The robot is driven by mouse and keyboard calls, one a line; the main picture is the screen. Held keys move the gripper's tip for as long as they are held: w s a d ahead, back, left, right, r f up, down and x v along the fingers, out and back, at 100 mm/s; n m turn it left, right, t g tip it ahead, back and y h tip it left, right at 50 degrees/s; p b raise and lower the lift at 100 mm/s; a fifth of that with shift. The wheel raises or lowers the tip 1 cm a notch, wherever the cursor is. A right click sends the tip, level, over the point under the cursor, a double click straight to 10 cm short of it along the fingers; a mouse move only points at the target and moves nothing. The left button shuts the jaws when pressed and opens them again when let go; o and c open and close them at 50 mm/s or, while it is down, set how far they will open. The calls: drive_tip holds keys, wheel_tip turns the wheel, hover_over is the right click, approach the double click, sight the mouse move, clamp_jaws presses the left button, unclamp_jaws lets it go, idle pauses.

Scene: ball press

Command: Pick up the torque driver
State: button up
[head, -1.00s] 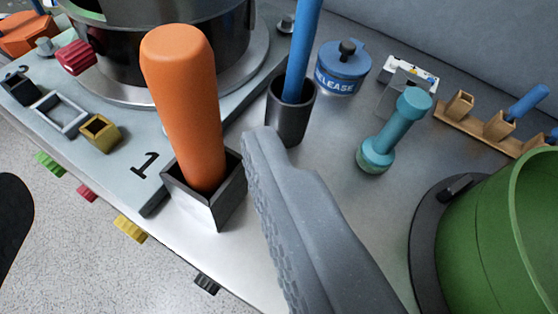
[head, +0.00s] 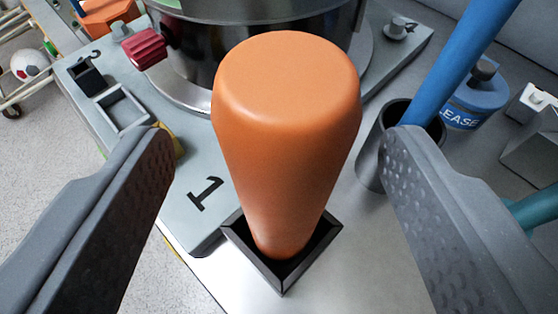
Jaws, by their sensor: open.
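A thick orange handle (head: 285,130), which I take to be the torque driver, stands upright in a square black holder (head: 270,268). Its lower end is hidden inside the holder. In the head view, my gripper (head: 281,135) is open, with one finger to the left of the handle and the other to the right. There is a visible gap on each side, and neither finger appears to touch the handle.
A blue rod (head: 455,65) leans in a dark cup (head: 370,160) close beside the right finger. A large dark cylinder (head: 195,45) stands behind the handle on a grey plate (head: 205,195). A blue RELEASE pot (head: 478,98) and a teal object (head: 535,208) are at right.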

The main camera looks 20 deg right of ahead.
drive_tip(key=shift+r+x, duration=0.1)
drive_tip(key=shift+x, duration=1.2)
drive_tip(key=shift+r+x, duration=0.15)
drive_tip(key=shift+x, duration=1.1)
drive_tip(key=shift+d, duration=0.1)
drive_tip(key=c, duration=1.2)
